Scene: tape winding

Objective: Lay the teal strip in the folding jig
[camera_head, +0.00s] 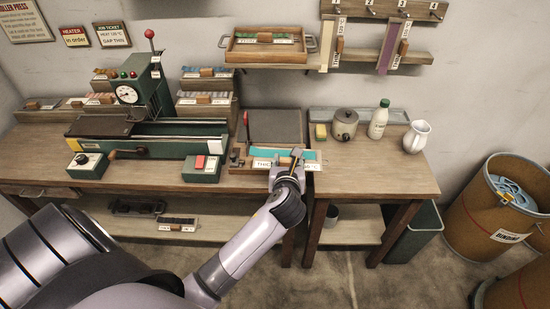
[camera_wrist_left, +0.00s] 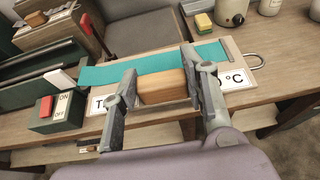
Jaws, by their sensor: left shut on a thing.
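The teal strip (camera_wrist_left: 150,64) lies nearly flat across a pale wooden board behind a wooden block (camera_wrist_left: 162,86). It also shows in the head view (camera_head: 262,150). A white label (camera_wrist_left: 236,75) with "°C" runs along the board's front. My left gripper (camera_wrist_left: 167,92) is shut on the wooden block, one finger at each end; in the head view it (camera_head: 287,165) covers part of the label. A red-handled lever (camera_head: 246,125) stands behind the strip's left part, apparently on the folding jig. I cannot tell whether the strip touches the jig bed. My right gripper is not in view.
A green press (camera_head: 150,90) and a red-button switch box (camera_head: 201,168) stand left. A dark flat plate (camera_head: 275,126) lies behind the strip. A sponge (camera_head: 320,131), canister (camera_head: 344,124), bottle (camera_head: 379,118) and white jug (camera_head: 416,136) stand right. The right table's front is clear.

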